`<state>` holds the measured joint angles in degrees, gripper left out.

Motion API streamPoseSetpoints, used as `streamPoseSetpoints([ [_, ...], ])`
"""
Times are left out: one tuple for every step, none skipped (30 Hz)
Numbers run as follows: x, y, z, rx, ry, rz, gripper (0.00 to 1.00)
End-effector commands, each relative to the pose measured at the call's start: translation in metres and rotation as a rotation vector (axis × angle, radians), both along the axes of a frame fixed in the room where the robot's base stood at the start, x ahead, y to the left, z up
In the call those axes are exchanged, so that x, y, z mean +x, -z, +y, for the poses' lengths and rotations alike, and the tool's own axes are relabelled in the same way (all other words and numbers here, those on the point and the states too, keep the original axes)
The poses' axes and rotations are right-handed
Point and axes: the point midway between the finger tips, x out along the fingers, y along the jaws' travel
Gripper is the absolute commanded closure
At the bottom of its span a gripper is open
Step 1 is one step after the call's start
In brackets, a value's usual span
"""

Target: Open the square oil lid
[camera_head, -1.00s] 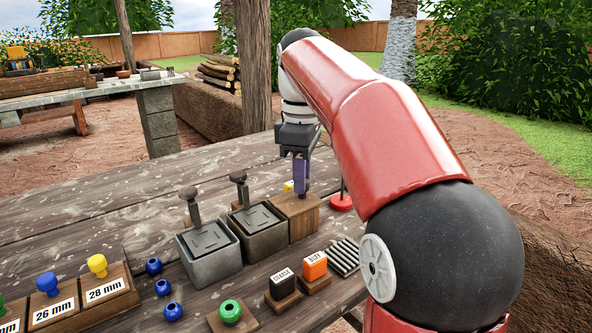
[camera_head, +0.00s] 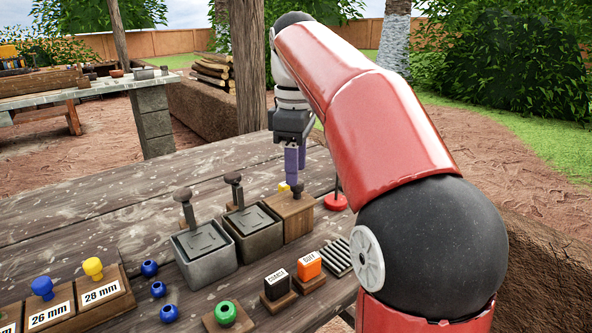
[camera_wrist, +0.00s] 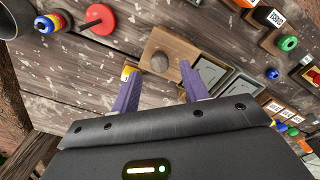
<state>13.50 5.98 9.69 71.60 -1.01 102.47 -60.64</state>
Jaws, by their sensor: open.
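A square wooden box (camera_head: 292,222) with a dark round knob (camera_head: 297,188) on top stands on the table. It also shows in the wrist view as a brown box (camera_wrist: 190,42) with its knob (camera_wrist: 160,62). My gripper (camera_head: 294,172) is open, pointing down just above this knob. In the wrist view, the purple fingertips (camera_wrist: 160,70) are on either side of the knob, apart from it. Two square grey metal boxes stand to the left, one near (camera_head: 205,262) and one far (camera_head: 252,236). Each has a mushroom-topped handle behind it. No label shows which lid is for oil.
A red disc with a rod (camera_head: 336,202) stands right of the wooden box. A yellow piece (camera_head: 283,187) is close behind it. Black (camera_head: 277,284) and orange (camera_head: 308,263) stamp blocks and a striped block (camera_head: 338,258) stand in front. The table behind the boxes is mostly clear.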

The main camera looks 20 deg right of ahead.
Motion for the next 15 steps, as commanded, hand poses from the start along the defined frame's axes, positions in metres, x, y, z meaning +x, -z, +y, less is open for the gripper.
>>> streamPoseSetpoints([
  [0.001, -0.014, 0.000, -0.001, 0.000, -0.003, 0.55],
  [0.001, -0.020, 0.000, 0.000, 0.000, -0.004, 0.55],
  [0.001, -0.027, 0.000, 0.000, 0.000, -0.002, 0.55],
  [0.001, -0.033, 0.000, 0.000, 0.000, -0.004, 0.55],
  [0.001, -0.033, 0.000, 0.000, 0.000, -0.001, 0.55],
  [0.001, -0.037, 0.000, 0.000, 0.000, -0.002, 0.55],
  [0.001, -0.040, 0.000, 0.000, -0.001, -0.002, 0.55],
  [0.001, -0.043, 0.000, 0.000, -0.001, -0.002, 0.55],
  [0.001, -0.046, 0.000, 0.000, -0.001, -0.002, 0.55],
  [0.001, -0.048, 0.000, -0.001, -0.001, -0.001, 0.55],
  [0.001, -0.049, 0.000, 0.000, -0.001, 0.000, 0.55],
  [0.001, -0.051, 0.000, -0.001, -0.001, -0.001, 0.55],
  [0.000, -0.052, 0.000, -0.001, -0.001, -0.001, 0.55],
  [0.000, -0.052, 0.000, -0.001, 0.000, -0.001, 0.55],
  [0.000, -0.053, 0.000, -0.001, 0.000, -0.001, 0.55],
])
